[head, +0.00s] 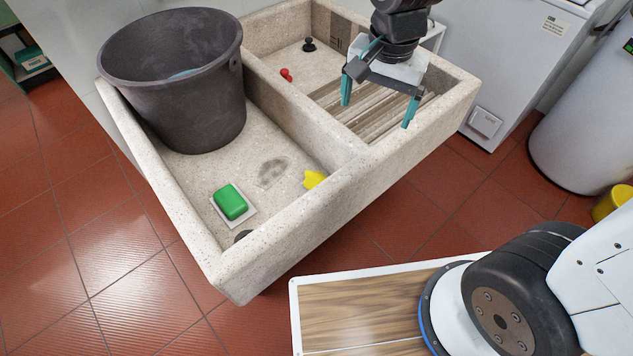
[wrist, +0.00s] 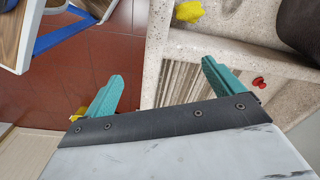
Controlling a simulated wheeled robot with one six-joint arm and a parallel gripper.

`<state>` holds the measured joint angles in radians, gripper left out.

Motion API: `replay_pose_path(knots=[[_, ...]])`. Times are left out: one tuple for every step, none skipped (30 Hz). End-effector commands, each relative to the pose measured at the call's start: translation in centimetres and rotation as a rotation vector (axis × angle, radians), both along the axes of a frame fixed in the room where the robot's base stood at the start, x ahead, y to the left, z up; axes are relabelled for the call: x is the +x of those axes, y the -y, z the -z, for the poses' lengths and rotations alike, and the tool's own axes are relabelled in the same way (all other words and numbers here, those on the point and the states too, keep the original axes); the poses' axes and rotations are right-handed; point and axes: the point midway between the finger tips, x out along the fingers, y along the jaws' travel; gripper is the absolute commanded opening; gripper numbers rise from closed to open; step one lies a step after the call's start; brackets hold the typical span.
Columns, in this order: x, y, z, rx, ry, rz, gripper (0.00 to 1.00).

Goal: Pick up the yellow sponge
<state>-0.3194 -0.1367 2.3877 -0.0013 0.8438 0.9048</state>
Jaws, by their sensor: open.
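The yellow sponge (head: 314,179) lies on the floor of the left basin of the stone washboard, close against its front wall, which hides part of it. In the wrist view the yellow sponge (wrist: 188,11) shows at the top edge, beyond the fingers. My gripper (head: 379,104) is open and empty, with teal fingers pointing down above the ribbed washboard of the right basin. It is to the right of the sponge and apart from it. In the wrist view the gripper (wrist: 161,88) has its fingers wide apart, over the front rim.
A large dark bucket (head: 180,85) stands in the left basin. A green soap (head: 230,201) lies on a white dish near the sponge. A stone divider (head: 290,105) separates the basins. A small red object (head: 286,75) and a black plug (head: 309,45) are in the right basin.

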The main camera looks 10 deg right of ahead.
Motion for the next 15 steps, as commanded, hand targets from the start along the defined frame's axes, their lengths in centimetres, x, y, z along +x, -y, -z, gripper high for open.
replay_pose_path(knots=[[0.9, -1.8, 2.1, -0.003, -0.02, 0.047, 0.93], [1.4, -2.8, 3.1, -0.003, -0.024, 0.083, 0.93], [2.0, -4.1, 4.4, -0.003, -0.029, 0.129, 0.93], [2.4, -5.0, 5.5, -0.003, -0.032, 0.164, 0.93], [2.7, -5.9, 6.5, -0.004, -0.035, 0.195, 0.93], [3.0, -6.9, 7.7, -0.003, -0.039, 0.234, 0.93], [3.2, -7.6, 8.6, -0.005, -0.041, 0.261, 0.93], [3.3, -8.2, 9.3, -0.005, -0.043, 0.285, 0.93], [3.5, -9.0, 10.2, -0.005, -0.044, 0.312, 0.93], [3.5, -9.4, 10.7, -0.005, -0.045, 0.331, 0.93], [3.6, -9.8, 11.2, -0.005, -0.046, 0.346, 0.93], [3.6, -10.2, 11.7, -0.005, -0.047, 0.362, 0.93], [3.6, -10.4, 12.0, -0.006, -0.047, 0.372, 0.93], [3.7, -10.6, 12.3, -0.005, -0.046, 0.38, 0.93], [3.7, -10.7, 12.6, -0.006, -0.047, 0.387, 0.93]])
